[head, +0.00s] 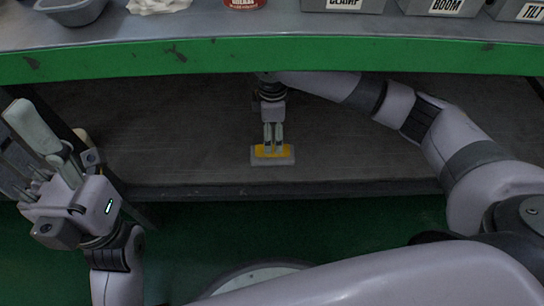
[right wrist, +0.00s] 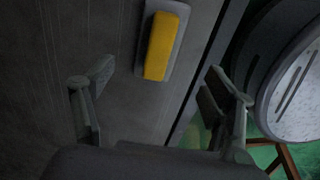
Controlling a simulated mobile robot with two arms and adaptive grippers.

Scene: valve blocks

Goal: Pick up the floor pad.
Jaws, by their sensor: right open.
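The floor pad (head: 286,160), a light grey slab with a yellow block on top, lies flat on the dark lower shelf near its front edge. It also shows in the right wrist view (right wrist: 161,45), at the top middle. My right gripper (head: 273,148) points down over the pad in the head view, its fingers overlapping the yellow part. In the right wrist view my right gripper (right wrist: 158,75) is open and empty, with the pad beyond and between its fingertips. My left gripper (head: 45,140) is raised at the left, away from the pad; its finger gap is unclear.
The green-edged bench top (head: 300,62) overhangs the lower shelf (head: 180,130). Grey labelled bins (head: 445,8), a red-labelled can (head: 243,4) and a grey bowl (head: 70,10) stand on the bench. The shelf around the pad looks clear. The floor (head: 190,240) is green.

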